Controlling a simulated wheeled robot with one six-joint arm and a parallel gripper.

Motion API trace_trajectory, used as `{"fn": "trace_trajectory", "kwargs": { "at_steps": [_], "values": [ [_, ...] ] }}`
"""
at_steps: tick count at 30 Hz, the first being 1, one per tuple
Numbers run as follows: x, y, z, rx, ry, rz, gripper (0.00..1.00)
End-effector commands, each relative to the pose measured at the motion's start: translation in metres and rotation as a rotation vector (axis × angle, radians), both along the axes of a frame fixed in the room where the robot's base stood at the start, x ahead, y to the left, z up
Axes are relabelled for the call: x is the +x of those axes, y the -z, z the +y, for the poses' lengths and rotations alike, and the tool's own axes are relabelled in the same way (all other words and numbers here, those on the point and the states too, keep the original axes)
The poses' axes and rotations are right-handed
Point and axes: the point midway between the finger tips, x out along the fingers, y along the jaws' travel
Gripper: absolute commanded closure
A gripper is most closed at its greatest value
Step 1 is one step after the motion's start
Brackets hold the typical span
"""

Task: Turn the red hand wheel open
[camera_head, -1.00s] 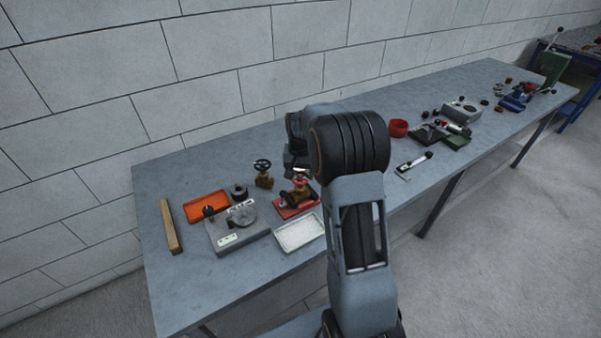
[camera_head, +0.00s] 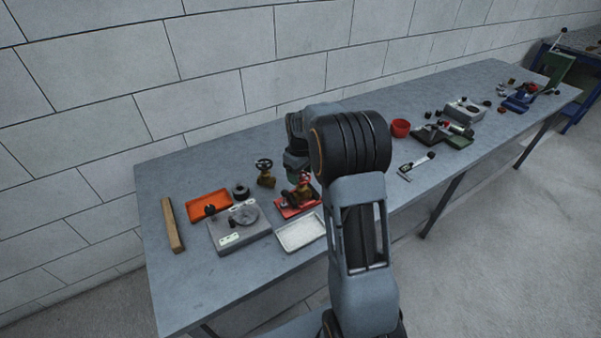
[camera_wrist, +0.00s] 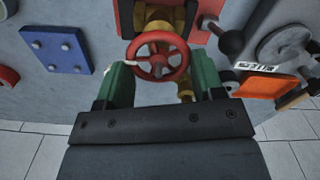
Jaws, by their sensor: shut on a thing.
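The red hand wheel (camera_wrist: 158,59) sits on a brass valve body (camera_wrist: 158,17) over a red base plate (camera_wrist: 126,22). In the head view the wheel (camera_head: 305,179) is small and partly hidden by my arm. My gripper (camera_wrist: 160,68) has its two green fingers on opposite sides of the wheel, against the rim, and is shut on it. The spokes show clearly between the fingers. In the head view most of my gripper is behind my arm.
A second valve with a dark wheel (camera_head: 264,165) stands just left. A grey block (camera_head: 240,232), an orange tray (camera_head: 194,216), a white tray (camera_head: 299,239) and a wooden bar (camera_head: 171,225) lie close by. A red cup (camera_head: 401,128) is to the right.

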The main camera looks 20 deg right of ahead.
Motion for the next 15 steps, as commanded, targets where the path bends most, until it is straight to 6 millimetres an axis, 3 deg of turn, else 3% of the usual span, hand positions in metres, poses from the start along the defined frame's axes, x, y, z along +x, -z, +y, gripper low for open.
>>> {"fn": "trace_trajectory", "kwargs": {
  "at_steps": [15],
  "values": [
    [-0.0018,-0.0005,0.0025,-0.001,-0.49,0.0,0.62]
  ]
}}
